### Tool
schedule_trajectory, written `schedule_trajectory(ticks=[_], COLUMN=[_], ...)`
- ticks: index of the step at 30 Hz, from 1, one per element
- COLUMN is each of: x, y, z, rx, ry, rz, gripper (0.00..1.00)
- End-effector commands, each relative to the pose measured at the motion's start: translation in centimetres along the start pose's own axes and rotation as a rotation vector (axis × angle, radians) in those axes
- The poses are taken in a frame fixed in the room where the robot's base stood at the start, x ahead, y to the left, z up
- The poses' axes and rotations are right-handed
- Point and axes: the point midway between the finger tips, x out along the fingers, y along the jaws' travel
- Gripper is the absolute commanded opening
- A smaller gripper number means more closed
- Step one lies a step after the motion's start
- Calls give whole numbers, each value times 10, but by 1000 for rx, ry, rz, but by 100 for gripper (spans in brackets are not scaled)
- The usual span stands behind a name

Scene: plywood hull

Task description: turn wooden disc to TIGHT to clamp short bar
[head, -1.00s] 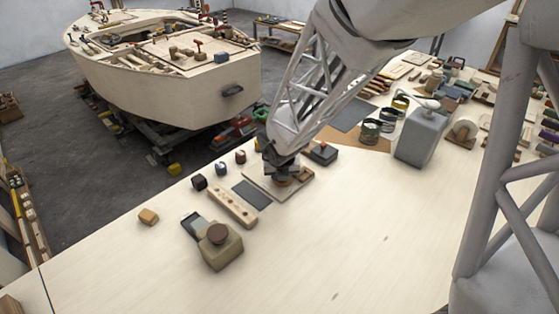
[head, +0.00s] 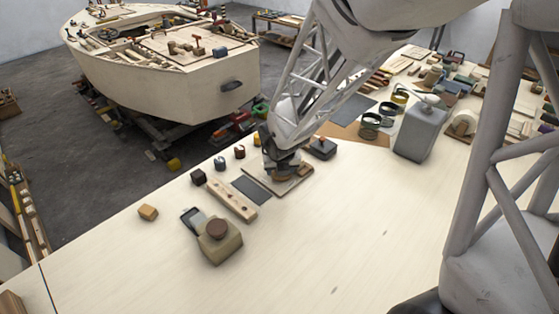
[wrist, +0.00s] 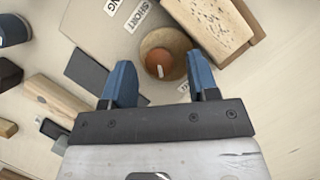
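A round wooden disc (wrist: 157,42) with a reddish-brown knob lies on a pale board in the wrist view. My gripper (wrist: 160,76) has two blue fingers spread apart, one on each side of the disc's near edge; I cannot tell whether they touch it. A SHORT label (wrist: 141,16) is beside the disc; another label by the right finger is mostly hidden. A speckled wooden block (wrist: 220,25) lies right of the disc; I cannot tell if it is the short bar. In the head view my gripper (head: 284,168) is low over the board (head: 296,184), hiding the disc.
A dark grey pad (head: 251,190), a wooden strip with holes (head: 231,199) and a beige block with a round brown top (head: 218,241) lie left of the board. A dark box (head: 322,149) is just right of it. The front of the table is clear.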

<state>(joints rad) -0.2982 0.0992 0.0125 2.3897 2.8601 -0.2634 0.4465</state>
Motion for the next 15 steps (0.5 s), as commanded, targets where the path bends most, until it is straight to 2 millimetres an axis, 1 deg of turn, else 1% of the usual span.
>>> schedule_trajectory(ticks=[15], x=[0], y=[0], z=[0], rx=[28], ry=[-1], rz=[-12], gripper=[55])
